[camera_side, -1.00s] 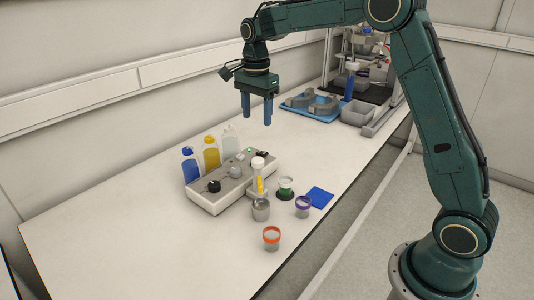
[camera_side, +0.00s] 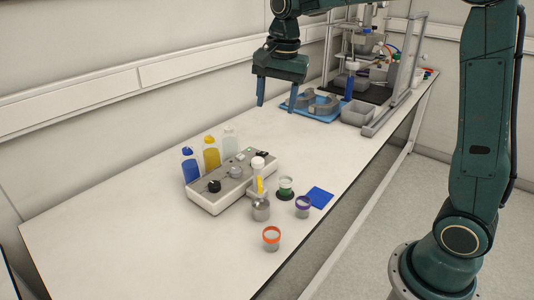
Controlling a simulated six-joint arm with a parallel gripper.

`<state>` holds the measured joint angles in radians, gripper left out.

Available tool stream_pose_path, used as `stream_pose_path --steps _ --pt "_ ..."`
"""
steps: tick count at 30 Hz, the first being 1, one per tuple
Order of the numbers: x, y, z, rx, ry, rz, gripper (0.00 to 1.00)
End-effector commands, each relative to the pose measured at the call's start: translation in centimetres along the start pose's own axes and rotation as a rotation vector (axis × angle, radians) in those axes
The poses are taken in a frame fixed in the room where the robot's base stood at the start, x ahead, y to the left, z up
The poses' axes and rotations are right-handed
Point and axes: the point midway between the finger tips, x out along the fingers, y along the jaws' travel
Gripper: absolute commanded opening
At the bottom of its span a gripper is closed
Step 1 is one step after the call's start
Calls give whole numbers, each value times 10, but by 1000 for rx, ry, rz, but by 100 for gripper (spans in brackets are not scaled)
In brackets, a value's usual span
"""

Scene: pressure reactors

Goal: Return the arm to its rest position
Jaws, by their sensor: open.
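My gripper (camera_side: 276,94) hangs over the back part of the white bench with its two blue fingers apart and nothing between them. It is above the bench surface, to the left of the blue tray (camera_side: 313,113) and clear of it. My arm rises at the right of the view and its upper part runs out of the top of the frame.
A grey control box (camera_side: 218,195) stands mid-bench with blue (camera_side: 190,167), yellow (camera_side: 211,155) and clear (camera_side: 230,142) bottles behind it. Several small jars, one orange-rimmed (camera_side: 271,240), and a blue pad (camera_side: 319,197) are in front. A grey bin (camera_side: 357,113) and metal frame (camera_side: 395,90) stand farther back.

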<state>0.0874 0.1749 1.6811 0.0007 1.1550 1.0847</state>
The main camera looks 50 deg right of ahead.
Motion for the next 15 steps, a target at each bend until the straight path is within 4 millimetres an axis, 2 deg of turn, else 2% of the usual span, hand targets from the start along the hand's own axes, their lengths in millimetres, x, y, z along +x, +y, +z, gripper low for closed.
stream_pose_path --steps 6,15 --pt "-26 38 27 -212 35 -59 56" --pt "-44 92 62 -503 99 -126 56"
